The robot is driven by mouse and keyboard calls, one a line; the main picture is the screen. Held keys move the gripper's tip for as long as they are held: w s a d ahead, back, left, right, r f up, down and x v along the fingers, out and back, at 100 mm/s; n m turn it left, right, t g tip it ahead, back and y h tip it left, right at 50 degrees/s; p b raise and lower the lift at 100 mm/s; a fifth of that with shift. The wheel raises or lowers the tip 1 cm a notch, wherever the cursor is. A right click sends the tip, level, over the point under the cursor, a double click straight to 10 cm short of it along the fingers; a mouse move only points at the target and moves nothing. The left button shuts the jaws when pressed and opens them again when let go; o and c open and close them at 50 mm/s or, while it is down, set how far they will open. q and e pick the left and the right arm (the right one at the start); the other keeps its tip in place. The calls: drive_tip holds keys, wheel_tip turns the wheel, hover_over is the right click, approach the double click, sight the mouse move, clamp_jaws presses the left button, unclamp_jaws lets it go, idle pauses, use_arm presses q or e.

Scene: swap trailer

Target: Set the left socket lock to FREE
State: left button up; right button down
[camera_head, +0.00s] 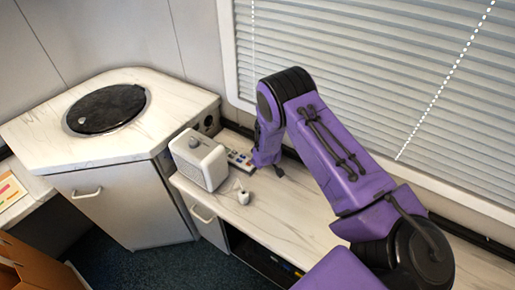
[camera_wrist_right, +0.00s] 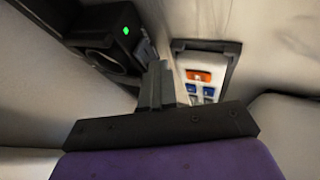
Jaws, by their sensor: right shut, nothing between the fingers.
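My right arm reaches over the counter in the head view, and its gripper (camera_head: 278,171) is at the wall-side strip, mostly hidden by the arm. In the right wrist view the two fingers of my right gripper (camera_wrist_right: 160,82) are shut with nothing between them. They point at a black socket unit (camera_wrist_right: 98,38) with a round opening and a green light, its near end beside the fingertips. In the head view dark round sockets (camera_head: 208,122) show on the cabinet side behind the toaster-like box. The lock's setting cannot be read. My left gripper is out of view.
A panel with orange and blue switches (camera_wrist_right: 205,78) is just right of the fingers. A white box with a knob (camera_head: 200,160) stands on the counter (camera_head: 300,225), with a small white object (camera_head: 243,196) beside it. A window blind (camera_head: 370,70) rises behind.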

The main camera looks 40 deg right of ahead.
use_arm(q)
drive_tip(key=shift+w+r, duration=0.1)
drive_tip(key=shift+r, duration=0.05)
use_arm(e)
drive_tip(key=shift+s+d+f, duration=0.1)
drive_tip(key=shift+s+d, duration=0.15)
drive_tip(key=shift+s, duration=0.05)
drive_tip(key=shift+s+a, duration=0.15)
drive_tip(key=shift+a, duration=0.1)
drive_tip(key=a, duration=0.1)
drive_tip(key=s+a+p, duration=0.1)
drive_tip(key=shift+a, duration=0.3)
drive_tip(key=shift+s+a+r, duration=0.4)
drive_tip(key=shift+a+r, duration=0.15)
drive_tip(key=shift+a, duration=0.1)
use_arm(q)
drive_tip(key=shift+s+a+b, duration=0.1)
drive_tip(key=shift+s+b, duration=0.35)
drive_tip(key=shift+b, duration=0.15)
use_arm(e)
drive_tip(key=v, duration=0.9)
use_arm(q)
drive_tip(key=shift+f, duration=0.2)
use_arm(e)
drive_tip(key=shift+d+f, duration=0.1)
drive_tip(key=shift+f, duration=0.1)
